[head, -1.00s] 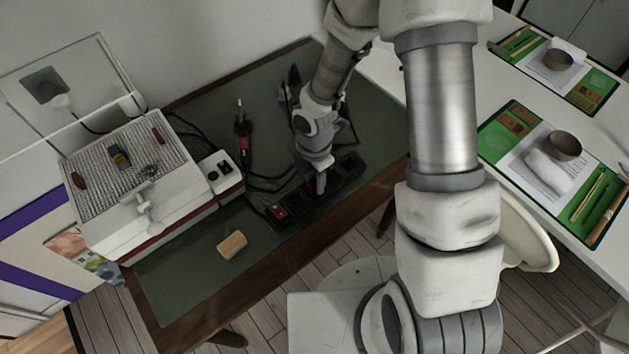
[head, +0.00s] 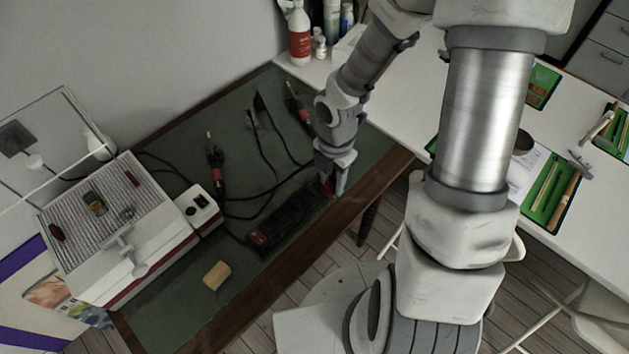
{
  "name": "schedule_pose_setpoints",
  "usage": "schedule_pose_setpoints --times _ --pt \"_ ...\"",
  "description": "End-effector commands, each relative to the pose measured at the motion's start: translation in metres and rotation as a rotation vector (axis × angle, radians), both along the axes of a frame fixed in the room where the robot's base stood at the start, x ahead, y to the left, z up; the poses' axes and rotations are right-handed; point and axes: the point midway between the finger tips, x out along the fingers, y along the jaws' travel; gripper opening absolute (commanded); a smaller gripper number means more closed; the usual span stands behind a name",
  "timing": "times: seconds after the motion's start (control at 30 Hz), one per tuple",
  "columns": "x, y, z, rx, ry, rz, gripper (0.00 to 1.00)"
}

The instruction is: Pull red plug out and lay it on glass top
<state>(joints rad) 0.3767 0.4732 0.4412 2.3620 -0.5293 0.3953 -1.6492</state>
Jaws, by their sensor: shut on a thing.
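The black power strip (head: 283,215) lies on the green mat, with a red switch at its near left end. My gripper (head: 335,188) is at the strip's far right end, pointing down. It is shut on the red plug (head: 327,187), of which only a small red part shows beside the fingers. I cannot tell whether the plug is still seated in the strip.
A grey-white unit with black knobs (head: 202,208) stands beside the box. Two red-and-black tools (head: 215,165) and loose black cables lie on the mat. A tan block (head: 216,275) lies near the front edge. Bottles (head: 299,35) stand at the back. The mat's front left is mostly clear.

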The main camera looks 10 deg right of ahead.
Motion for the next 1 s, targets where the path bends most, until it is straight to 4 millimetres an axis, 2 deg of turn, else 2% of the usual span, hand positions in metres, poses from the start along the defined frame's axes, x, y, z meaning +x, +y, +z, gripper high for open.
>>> schedule_pose_setpoints --times 0.1,0.3,1.0 --pt "-0.002 -0.009 0.006 0.000 0.000 -0.003 0.00" --pt "-0.004 -0.014 0.013 0.000 0.000 -0.001 0.00" --pt "-0.003 -0.015 0.046 -0.001 0.001 0.000 0.00"
